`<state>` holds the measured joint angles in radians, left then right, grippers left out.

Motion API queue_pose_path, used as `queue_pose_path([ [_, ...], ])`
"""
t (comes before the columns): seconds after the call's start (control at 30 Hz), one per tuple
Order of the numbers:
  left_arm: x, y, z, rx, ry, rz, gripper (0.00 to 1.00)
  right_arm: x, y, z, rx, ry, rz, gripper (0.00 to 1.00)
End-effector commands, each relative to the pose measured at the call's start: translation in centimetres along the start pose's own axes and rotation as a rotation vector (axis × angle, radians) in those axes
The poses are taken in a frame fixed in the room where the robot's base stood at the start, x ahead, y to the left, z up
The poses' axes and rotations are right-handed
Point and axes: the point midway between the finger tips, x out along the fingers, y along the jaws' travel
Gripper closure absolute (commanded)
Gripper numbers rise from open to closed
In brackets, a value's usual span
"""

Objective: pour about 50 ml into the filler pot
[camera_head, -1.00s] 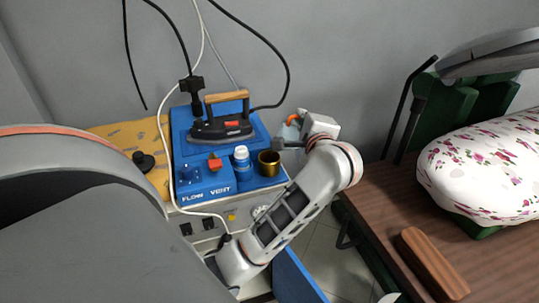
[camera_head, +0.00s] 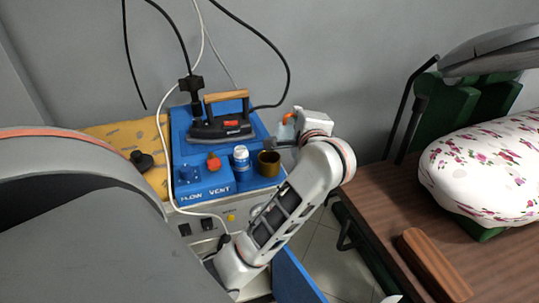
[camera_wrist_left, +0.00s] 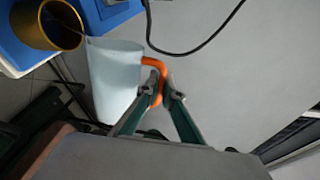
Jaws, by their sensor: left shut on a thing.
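The filler pot is a small brass-coloured open cup (camera_head: 269,164) at the front right of the blue station; it also shows in the left wrist view (camera_wrist_left: 62,26). My left gripper (camera_wrist_left: 164,92) is shut on the orange handle of a pale jug (camera_wrist_left: 115,72). The jug's lip end is beside the pot's rim in the left wrist view; I cannot tell whether they touch. In the head view, the orange handle (camera_head: 290,118) shows behind my arm, which hides much of the jug. No liquid or stream can be made out. My right gripper is out of view.
The blue station (camera_head: 205,189) carries a blue bottle with a white cap (camera_head: 241,160) left of the pot, a red knob (camera_head: 213,162) and an iron (camera_head: 224,127) behind. Cables hang above. A brown table (camera_head: 385,200) with a floral padded board (camera_head: 480,170) stands right.

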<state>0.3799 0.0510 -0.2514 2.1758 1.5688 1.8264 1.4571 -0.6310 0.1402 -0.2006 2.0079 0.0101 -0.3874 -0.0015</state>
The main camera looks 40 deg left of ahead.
Motion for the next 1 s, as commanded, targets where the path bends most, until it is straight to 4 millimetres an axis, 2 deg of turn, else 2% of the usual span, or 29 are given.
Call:
queue_pose_path([
  [0.63,0.0,-0.2,0.1,-0.051,0.01,0.0,1.0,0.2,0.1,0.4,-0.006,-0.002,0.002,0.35],
  [0.73,-0.1,-0.5,0.0,-0.032,0.007,-0.002,1.0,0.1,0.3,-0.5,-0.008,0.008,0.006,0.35],
  [0.8,-0.2,-0.8,-0.9,0.03,-0.005,-0.004,1.0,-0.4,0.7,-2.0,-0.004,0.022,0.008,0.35],
  [0.9,-0.1,-0.7,-2.8,0.126,-0.025,-0.007,1.0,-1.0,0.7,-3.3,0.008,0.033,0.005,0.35],
  [0.93,-0.1,-0.5,-3.1,0.149,-0.031,-0.008,1.0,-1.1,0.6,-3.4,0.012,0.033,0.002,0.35],
  [1.0,0.1,0.9,-4.0,0.213,-0.042,-0.002,1.0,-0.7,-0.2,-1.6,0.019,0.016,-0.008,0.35],
])
